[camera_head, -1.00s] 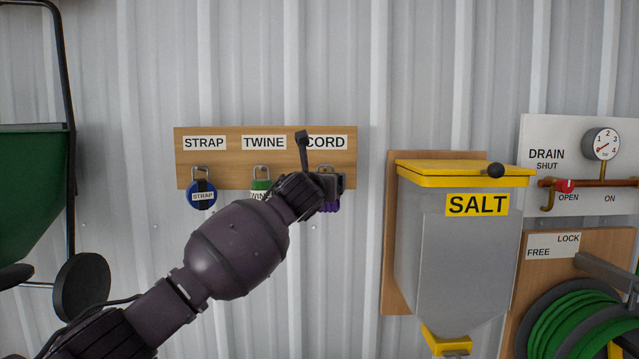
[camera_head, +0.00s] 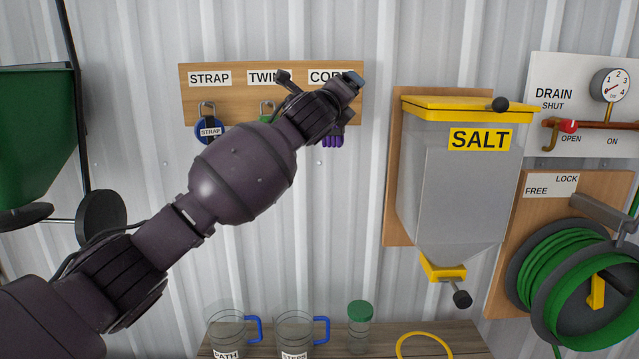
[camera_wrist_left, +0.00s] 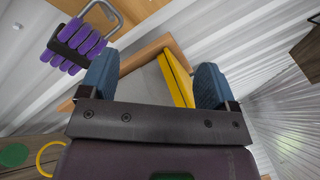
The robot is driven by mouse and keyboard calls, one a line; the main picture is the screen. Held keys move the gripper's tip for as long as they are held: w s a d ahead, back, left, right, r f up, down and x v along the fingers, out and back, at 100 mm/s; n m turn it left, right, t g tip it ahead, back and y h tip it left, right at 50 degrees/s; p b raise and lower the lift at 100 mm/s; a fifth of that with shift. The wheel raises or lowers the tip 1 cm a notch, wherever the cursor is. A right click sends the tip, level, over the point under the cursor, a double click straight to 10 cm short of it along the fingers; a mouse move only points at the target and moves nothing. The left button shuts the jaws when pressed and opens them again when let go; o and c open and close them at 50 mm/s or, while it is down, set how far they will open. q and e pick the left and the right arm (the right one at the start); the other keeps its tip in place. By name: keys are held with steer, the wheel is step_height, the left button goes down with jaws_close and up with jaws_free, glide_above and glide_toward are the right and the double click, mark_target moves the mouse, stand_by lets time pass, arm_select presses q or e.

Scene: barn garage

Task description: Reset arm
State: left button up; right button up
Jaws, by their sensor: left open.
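My left arm comes in from the lower left in the head view. Its gripper (camera_head: 352,82) is in front of the right end of the hook board (camera_head: 225,110), partly covering the TWINE and CORD labels. In the left wrist view the two blue fingers of the left gripper (camera_wrist_left: 155,82) stand apart with nothing held between them. The purple cord bundle (camera_head: 333,138) hangs below the gripper, partly hidden by it. In the left wrist view the purple bundle (camera_wrist_left: 75,48) shows whole, outside the fingers at the left. My right gripper is not in view.
The blue strap (camera_head: 209,130) hangs at left; the green twine (camera_head: 266,117) is mostly hidden. The salt bin (camera_head: 455,190) is right of the gripper, beside a hose reel (camera_head: 575,290). A wooden bench (camera_head: 385,345) below holds two jugs (camera_head: 228,328) (camera_head: 294,330) and a green-lidded jar (camera_head: 360,330).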

arm_select(q)
steer(key=s+a+f+n+y+b, duration=0.1)
steer(key=s+a+f+n, duration=0.6)
steer(key=f, duration=0.5)
steer(key=s+a+f+n, duration=0.3)
steer(key=a+f+n, duration=0.2)
steer(key=f+n, duration=0.55)
steer(key=s+a+f+n+y+b, duration=0.1)
steer(key=s+a+f+n, duration=0.5)
steer(key=f, duration=0.8)
steer(key=s+a+f+n+g+y, duration=0.2)
steer(key=s+a+f, duration=0.2)
steer(key=s+f, duration=0.5)
steer(key=s+a+f+n+g+y, duration=0.2)
steer(key=s+a+f, duration=0.3)
steer(key=s+f, duration=0.5)
steer(key=s+a+f+n+g+y+b, duration=0.1)
steer(key=s+a+f, duration=0.4)
steer(key=s+f, duration=0.5)
steer(key=shift+s+n+g+y, duration=0.5)
steer(key=shift+s+n+g, duration=0.05)
steer(key=shift+n+g, duration=0.25)
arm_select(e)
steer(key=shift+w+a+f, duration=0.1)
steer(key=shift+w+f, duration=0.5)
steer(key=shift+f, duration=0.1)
arm_select(q)
steer(key=shift+a+f, duration=0.1)
